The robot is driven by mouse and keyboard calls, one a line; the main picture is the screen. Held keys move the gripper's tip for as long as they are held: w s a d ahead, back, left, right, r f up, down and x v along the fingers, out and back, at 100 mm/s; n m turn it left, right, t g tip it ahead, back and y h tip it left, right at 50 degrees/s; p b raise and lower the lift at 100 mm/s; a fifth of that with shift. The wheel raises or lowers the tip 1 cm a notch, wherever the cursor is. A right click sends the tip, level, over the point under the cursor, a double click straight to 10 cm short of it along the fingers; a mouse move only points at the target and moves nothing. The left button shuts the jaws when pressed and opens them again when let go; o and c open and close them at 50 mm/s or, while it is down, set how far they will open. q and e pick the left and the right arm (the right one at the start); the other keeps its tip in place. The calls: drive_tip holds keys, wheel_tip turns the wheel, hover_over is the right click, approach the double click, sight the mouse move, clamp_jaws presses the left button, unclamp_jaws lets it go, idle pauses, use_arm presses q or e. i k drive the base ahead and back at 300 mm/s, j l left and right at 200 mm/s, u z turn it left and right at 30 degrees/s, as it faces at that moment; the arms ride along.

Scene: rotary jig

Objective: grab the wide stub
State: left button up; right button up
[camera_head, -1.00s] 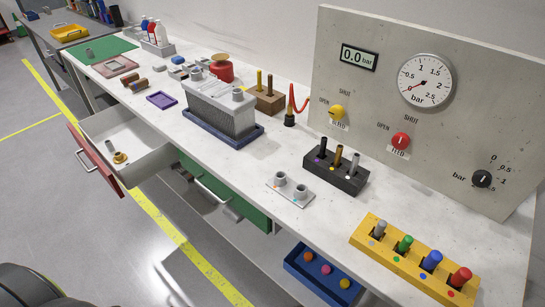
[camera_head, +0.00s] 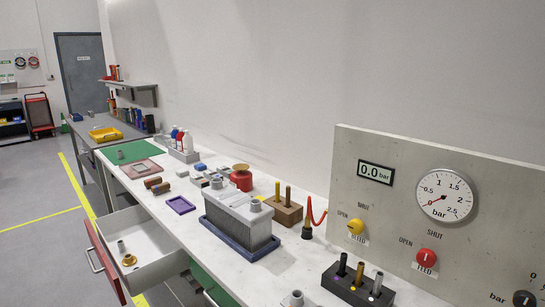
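No part is marked as the wide stub, and I cannot tell which one it is. A grey finned block (camera_head: 240,232) has short round grey stubs on its top, one of them at its near right corner (camera_head: 256,206). A short grey cylinder (camera_head: 120,154) stands on the green mat (camera_head: 138,150) at the far end of the bench. In the open drawer (camera_head: 150,238) lie a brass flanged piece (camera_head: 129,260) and a slim piece (camera_head: 121,247). Another grey stub (camera_head: 296,299) shows at the bottom edge, partly cut off. Neither gripper is in view.
A grey panel (camera_head: 400,160) with gauge and knobs stands at the right. A black block (camera_head: 350,287) with upright pins is before it. A purple tray (camera_head: 181,205), a red pot (camera_head: 241,179) and a wooden block (camera_head: 283,212) are on the bench. The drawer juts into the aisle.

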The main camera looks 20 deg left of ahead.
sight(120, 152)
drive_tip(key=u, duration=1.8)
drive_tip(key=i+j+u, duration=0.55)
drive_tip(key=i, duration=0.15)
drive_tip(key=i+u, duration=0.3)
drive_tip(key=i+j, duration=0.1)
drive_tip(key=i, duration=1.1)
drive_tip(key=i+j+z, duration=0.1)
drive_tip(key=i, duration=0.45)
drive_tip(key=i+z, duration=0.5)
drive_tip(key=i+j+z, duration=0.1)
drive_tip(key=i+z, duration=0.25)
drive_tip(key=z, duration=0.15)
drive_tip(key=i+j+z, duration=0.35)
drive_tip(key=z, duration=0.15)
